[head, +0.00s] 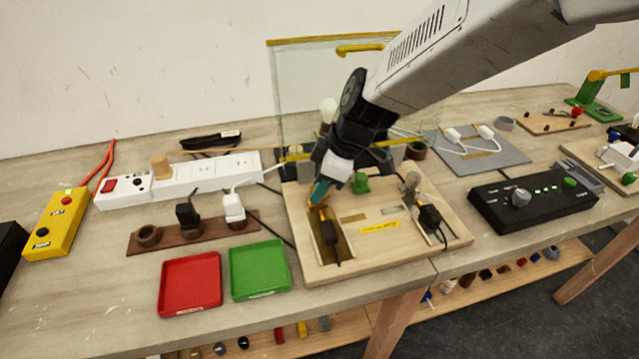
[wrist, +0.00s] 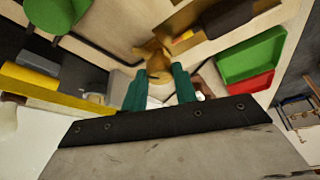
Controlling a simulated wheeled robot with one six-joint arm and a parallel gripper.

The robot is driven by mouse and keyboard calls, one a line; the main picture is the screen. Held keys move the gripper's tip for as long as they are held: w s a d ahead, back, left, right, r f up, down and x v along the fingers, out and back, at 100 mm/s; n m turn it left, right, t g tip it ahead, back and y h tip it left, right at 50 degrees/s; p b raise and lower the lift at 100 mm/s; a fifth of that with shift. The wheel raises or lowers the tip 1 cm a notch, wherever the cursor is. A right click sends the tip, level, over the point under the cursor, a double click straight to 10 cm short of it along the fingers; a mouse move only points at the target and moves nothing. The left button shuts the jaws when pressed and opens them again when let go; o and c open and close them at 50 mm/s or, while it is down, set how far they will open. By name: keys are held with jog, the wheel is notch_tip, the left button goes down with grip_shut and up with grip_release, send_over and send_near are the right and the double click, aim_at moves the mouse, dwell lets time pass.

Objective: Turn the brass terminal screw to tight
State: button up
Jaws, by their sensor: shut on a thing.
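The brass terminal screw (wrist: 157,62) sits between the two teal fingertips of my gripper (wrist: 158,85) in the wrist view. In the head view my gripper (head: 318,192) points down at the left part of the wooden wiring board (head: 375,260). The jaws are shut on the screw. In the head view the fingers mostly hide the screw, and I cannot tell how tight it is. A black connector (head: 329,232) lies on a brass strip just in front of the fingertips; it also shows in the wrist view (wrist: 228,18).
A green knob (head: 360,184) stands close to the right of my gripper. A second black connector (head: 430,215) is on the board's right. Red (head: 190,283) and green (head: 258,270) trays lie left of the board. A white power strip (head: 195,178) and a black control box (head: 533,200) flank it.

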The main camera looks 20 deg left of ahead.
jog(key=m, duration=0.1)
jog(key=m+t, duration=0.1)
jog(key=m, duration=0.1)
jog(key=m+t, duration=0.1)
jog(key=m, duration=0.1)
jog(key=shift+s, duration=0.25)
jog(key=m+t+h, duration=0.1)
jog(key=m, duration=0.3)
jog(key=shift+s+m, duration=0.1)
jog(key=shift+m, duration=0.2)
jog(key=m, duration=0.2)
jog(key=m+t+h, duration=0.1)
jog(key=m, duration=0.1)
jog(key=shift+s+a+m+t, duration=0.1)
jog(key=shift+a+m+t, duration=0.05)
jog(key=shift+m+t, duration=0.15)
jog(key=shift+a+m+h, duration=0.1)
jog(key=shift+m+h, duration=0.8)
jog(key=shift+m, duration=1.1)
jog(key=shift+f, duration=0.1)
jog(key=o, duration=1)
jog(key=shift+c, duration=0.2)
jog(key=v, duration=0.8)
jog(key=shift+s, duration=0.2)
